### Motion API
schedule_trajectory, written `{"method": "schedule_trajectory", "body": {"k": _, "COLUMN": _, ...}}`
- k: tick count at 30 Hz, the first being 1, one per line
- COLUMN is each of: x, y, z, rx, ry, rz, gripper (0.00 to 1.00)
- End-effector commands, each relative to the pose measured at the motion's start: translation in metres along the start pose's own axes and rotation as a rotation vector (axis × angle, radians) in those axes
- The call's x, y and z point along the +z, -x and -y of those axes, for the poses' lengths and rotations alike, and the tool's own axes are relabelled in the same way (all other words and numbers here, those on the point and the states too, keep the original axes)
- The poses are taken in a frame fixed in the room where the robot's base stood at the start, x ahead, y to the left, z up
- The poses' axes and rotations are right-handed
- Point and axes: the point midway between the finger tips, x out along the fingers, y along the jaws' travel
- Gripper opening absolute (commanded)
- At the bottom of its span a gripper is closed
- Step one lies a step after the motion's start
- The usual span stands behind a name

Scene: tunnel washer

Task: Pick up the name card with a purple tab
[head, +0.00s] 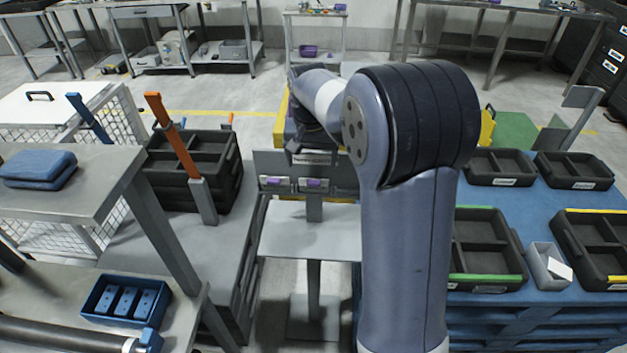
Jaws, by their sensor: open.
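Two small pale name cards with purple tabs sit side by side in the grey rack (262,163): a left card (275,182) and a right card (314,184). Their print is too small to read. The rack stands on a post above a grey shelf. My gripper (312,154) is small and dark in the head view, close to the rack's upper edge and above the right card. It is open, with no card seen between its fingers. My own arm covers the rack's right side.
A black divided bin (185,170) with an orange-handled post (172,140) stands left of the rack. A blue pallet table (520,215) with black trays and a grey box (547,267) is at right. A blue tray (126,300) is at lower left. A grey shelf (310,238) lies below the rack.

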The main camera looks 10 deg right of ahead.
Motion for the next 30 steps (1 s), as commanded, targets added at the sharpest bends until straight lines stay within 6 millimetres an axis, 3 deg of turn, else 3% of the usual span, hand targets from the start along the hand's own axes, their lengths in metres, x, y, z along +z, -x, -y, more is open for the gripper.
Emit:
{"method": "schedule_trajectory", "body": {"k": 18, "x": -0.005, "y": -0.068, "z": -0.004, "rx": 0.000, "ry": 0.000, "rz": 0.000, "gripper": 0.84}}
{"method": "schedule_trajectory", "body": {"k": 26, "x": -0.005, "y": -0.071, "z": -0.003, "rx": -0.001, "ry": 0.000, "rz": -0.002, "gripper": 0.84}}
{"method": "schedule_trajectory", "body": {"k": 30, "x": -0.005, "y": -0.071, "z": -0.003, "rx": -0.001, "ry": 0.000, "rz": -0.002, "gripper": 0.72}}
